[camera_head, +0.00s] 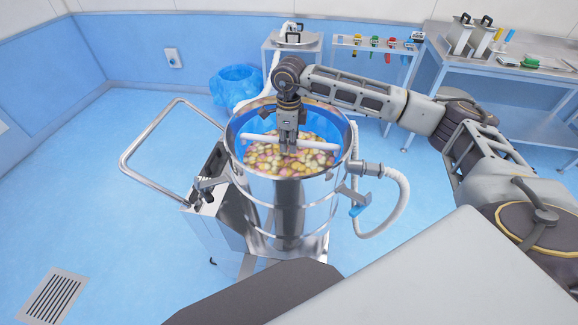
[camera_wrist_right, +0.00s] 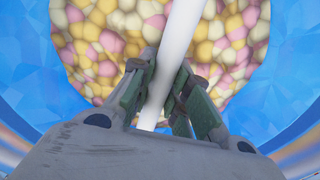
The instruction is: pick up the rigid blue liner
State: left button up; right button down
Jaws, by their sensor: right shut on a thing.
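The blue liner (camera_head: 240,127) sits inside the steel drum (camera_head: 262,198), its blue wall showing above a heap of pink, yellow and cream snacks (camera_head: 318,160). A white bar (camera_head: 321,145) runs across the liner's mouth; it also crosses the right wrist view (camera_wrist_right: 180,35), where the blue liner wall (camera_wrist_right: 290,60) surrounds the snacks. My right gripper (camera_head: 288,146) reaches down into the drum's mouth and is shut on the white bar near its middle; its fingers close around it in the wrist view (camera_wrist_right: 158,88). My left gripper is not in view.
A looped metal handle (camera_head: 150,186) stands left of the drum, and a white hose (camera_head: 399,205) curves at its right. A blue bag-lined bin (camera_head: 234,84) is behind. Steel tables (camera_head: 500,72) stand at the back right. The floor at left is clear around a drain grate (camera_head: 54,296).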

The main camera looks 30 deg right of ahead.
jog(key=shift+w+r, duration=0.1)
dwell(0.3)
jog(key=shift+r, duration=0.15)
